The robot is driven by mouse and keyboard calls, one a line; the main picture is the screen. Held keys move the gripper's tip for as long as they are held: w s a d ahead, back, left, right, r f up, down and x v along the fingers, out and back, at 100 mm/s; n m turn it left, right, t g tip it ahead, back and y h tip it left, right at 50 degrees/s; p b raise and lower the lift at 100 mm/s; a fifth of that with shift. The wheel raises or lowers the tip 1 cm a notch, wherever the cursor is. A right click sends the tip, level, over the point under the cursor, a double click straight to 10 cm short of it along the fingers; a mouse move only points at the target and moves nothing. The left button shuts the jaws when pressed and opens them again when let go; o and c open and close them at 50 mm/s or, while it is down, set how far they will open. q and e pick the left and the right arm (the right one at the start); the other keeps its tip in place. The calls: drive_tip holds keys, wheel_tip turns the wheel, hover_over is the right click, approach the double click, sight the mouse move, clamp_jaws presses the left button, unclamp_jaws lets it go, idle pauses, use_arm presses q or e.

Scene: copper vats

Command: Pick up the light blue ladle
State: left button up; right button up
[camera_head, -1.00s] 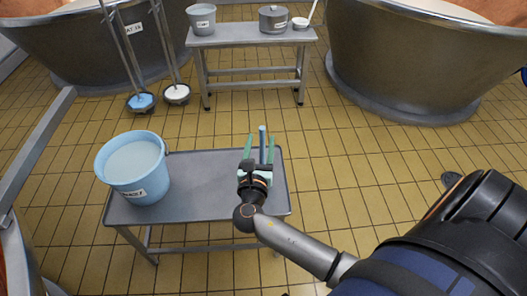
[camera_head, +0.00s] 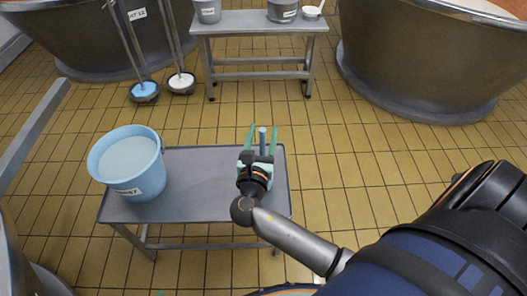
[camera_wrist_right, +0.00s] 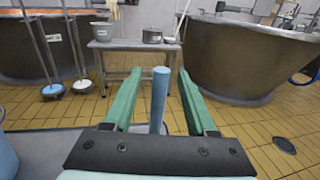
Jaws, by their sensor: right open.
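My right gripper (camera_head: 262,128) is over the right end of the grey metal table, with its two green fingers apart. A light blue rod (camera_head: 262,141) stands between the fingers, with a gap on each side in the right wrist view (camera_wrist_right: 159,95). It looks like the ladle's handle. Its lower end is hidden behind the gripper body, and no ladle bowl shows there. A light blue bucket (camera_head: 150,182) with pale liquid and a label stands on the table's left end. My left gripper does not show.
The near table (camera_head: 200,205) is bare between bucket and gripper. Behind it, a grey bench (camera_head: 240,28) holds a pail (camera_head: 208,13) and a pot (camera_head: 283,13). Two long-handled tools with blue (camera_head: 145,91) and white heads stand on the floor at left. Large vats (camera_head: 430,65) flank the bench.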

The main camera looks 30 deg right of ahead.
clamp_jaws()
idle(0.3)
idle(0.4)
